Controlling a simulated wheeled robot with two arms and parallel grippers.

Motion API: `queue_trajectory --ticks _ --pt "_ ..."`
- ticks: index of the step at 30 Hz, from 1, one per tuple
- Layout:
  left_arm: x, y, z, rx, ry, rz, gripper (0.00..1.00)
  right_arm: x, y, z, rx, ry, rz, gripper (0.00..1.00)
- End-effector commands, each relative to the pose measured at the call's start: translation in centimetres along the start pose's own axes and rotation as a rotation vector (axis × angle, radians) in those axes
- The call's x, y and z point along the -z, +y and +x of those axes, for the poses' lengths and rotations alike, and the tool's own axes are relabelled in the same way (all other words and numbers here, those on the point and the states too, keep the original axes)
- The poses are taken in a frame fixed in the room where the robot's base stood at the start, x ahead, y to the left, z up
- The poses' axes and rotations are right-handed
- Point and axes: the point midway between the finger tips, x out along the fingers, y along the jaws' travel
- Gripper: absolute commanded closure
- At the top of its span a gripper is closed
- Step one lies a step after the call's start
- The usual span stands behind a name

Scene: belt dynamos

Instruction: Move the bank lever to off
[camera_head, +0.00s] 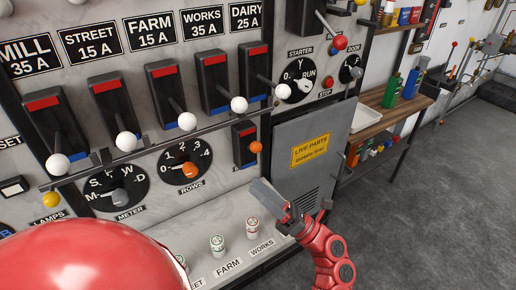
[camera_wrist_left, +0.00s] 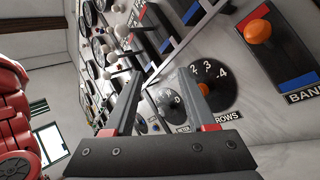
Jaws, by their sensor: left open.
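The bank lever (camera_head: 255,147) has an orange knob on a small black block, with a red strip at the top and a blue strip at the bottom. It stands at the lower right of the switch panel. In the left wrist view its orange knob (camera_wrist_left: 258,31) is at the upper right, above the cut-off BANK label. I cannot tell its exact setting. My left gripper (camera_head: 270,195) is open and empty, just below and right of the lever, apart from it. In the left wrist view its fingers (camera_wrist_left: 162,88) are spread with nothing between them. My right gripper is not in view.
The ROWS dial (camera_head: 185,164) with an orange knob is left of the lever. White-knobbed breaker levers (camera_head: 239,104) hang above it. A grey cabinet door (camera_head: 316,150) stands to the right. Several small fuses (camera_head: 217,245) stand on the ledge below.

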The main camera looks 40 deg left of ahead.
Motion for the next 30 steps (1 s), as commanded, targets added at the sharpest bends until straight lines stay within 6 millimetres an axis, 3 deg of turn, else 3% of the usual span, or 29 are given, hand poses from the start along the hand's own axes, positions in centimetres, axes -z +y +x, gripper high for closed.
queue_trajectory --ticks 6,9,14,20,30 --pt "-5.3 -4.4 -3.9 0.291 0.339 -0.462 0.44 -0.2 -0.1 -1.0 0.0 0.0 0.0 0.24" --pt "-7.6 -5.1 -5.7 0.372 0.443 -0.601 0.44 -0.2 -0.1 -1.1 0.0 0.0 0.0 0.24" --pt "-9.1 -5.4 -6.7 0.423 0.511 -0.687 0.44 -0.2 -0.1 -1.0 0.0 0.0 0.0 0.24" --pt "-8.3 -6.6 -4.5 0.42 0.514 -0.684 0.44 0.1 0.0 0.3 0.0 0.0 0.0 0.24" --pt "-6.0 -10.8 2.1 0.419 0.51 -0.683 0.44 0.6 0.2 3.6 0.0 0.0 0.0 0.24"
